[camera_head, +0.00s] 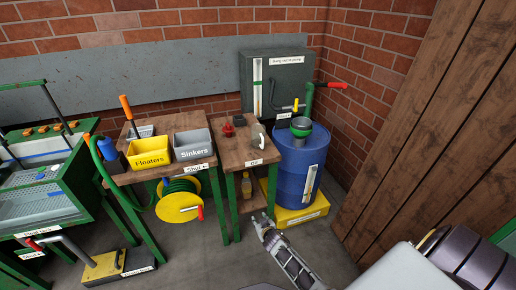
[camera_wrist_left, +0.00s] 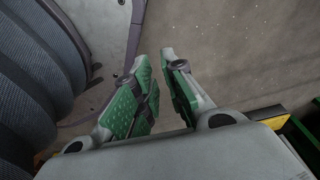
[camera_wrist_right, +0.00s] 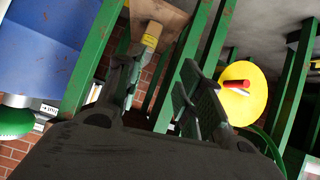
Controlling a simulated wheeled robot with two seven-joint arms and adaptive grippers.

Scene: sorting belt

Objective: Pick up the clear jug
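The clear jug seems to be the greyish, see-through vessel (camera_head: 258,132) with a pale handle on the small wooden table. It stands near that table's right edge, beside a red object (camera_head: 228,130). It cannot be made out in either wrist view. My right gripper (camera_head: 264,222) is in front of the small table, below its top and apart from the jug. In the right wrist view its fingers (camera_wrist_right: 160,95) are apart with nothing between them. My left gripper (camera_wrist_left: 160,90) shows only in its own wrist view, open and empty above the floor.
The left table holds a yellow bin (camera_head: 149,154) and a grey bin (camera_head: 192,148). A yellow reel (camera_head: 179,208) hangs below.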

